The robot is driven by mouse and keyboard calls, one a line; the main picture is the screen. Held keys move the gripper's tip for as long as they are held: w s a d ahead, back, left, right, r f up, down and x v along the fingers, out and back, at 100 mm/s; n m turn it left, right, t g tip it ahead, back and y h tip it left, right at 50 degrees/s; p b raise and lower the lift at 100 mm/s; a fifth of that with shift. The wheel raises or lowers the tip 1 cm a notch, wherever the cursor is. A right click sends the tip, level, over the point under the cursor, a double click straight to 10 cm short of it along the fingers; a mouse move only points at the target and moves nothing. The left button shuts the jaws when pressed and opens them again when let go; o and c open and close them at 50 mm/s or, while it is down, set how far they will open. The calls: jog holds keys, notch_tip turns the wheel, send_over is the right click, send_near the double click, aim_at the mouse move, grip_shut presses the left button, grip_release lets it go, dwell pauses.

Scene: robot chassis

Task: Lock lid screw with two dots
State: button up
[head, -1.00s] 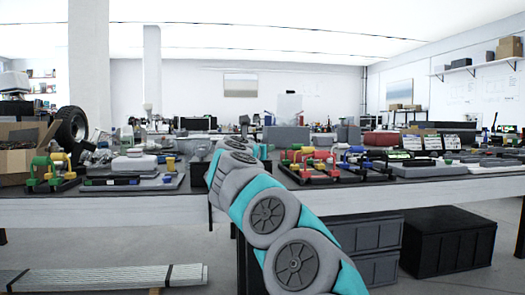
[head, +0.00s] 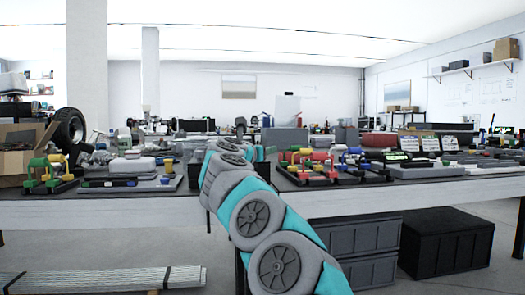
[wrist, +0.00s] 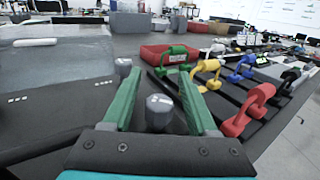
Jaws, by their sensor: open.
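In the wrist view, my gripper (wrist: 159,76) is open, its two green fingers spread above the table. A grey round-headed screw (wrist: 160,108) stands upright between the fingers, nearer their bases, with faint marks on its top. I cannot tell its dot count or whether the fingers touch it. A second grey knob (wrist: 123,66) stands just left of the left finger. A grey lid-like panel (wrist: 60,75) lies at left, with small groups of white marks near its front edge. I cannot read these groups surely. In the head view, my arm reaches the table and hides the gripper's fingers.
A rack with red, yellow, blue and green handles (wrist: 225,95) stands close to the right of the fingers. A red box (wrist: 168,53) is beyond them. In the head view, black crates (head: 446,242) stand under the table (head: 400,188), with more clutter along its top.

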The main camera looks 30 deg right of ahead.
dwell(0.4)
jog(key=shift+t, duration=0.3)
jog(key=n+t+y, duration=0.2)
jog(key=y, duration=0.1)
jog(key=n+t+y+p, duration=0.1)
jog(key=n+y, duration=0.1)
jog(key=shift+w+a, duration=0.3)
jog(key=shift+a, duration=0.05)
jog(key=shift+a+r+n+t+y+p, duration=0.1)
jog(key=shift+r+n+t+y+p, duration=0.2)
jog(key=shift+n+t+y+p, duration=0.6)
jog(key=n+y+p, duration=0.1)
jog(key=y+p, duration=0.1)
jog(key=n+y+p, duration=0.1)
jog(key=p, duration=0.2)
jog(key=shift+w+a+r+y, duration=0.1)
jog(key=shift+a+y, duration=0.25)
jog(key=shift+y, duration=0.05)
jog(key=y+p, duration=0.1)
jog(key=n+y+p, duration=0.1)
jog(key=p, duration=0.1)
jog(key=shift+w+a+f, duration=0.1)
jog(key=shift+a+f, duration=0.05)
jog(key=shift+f, duration=0.15)
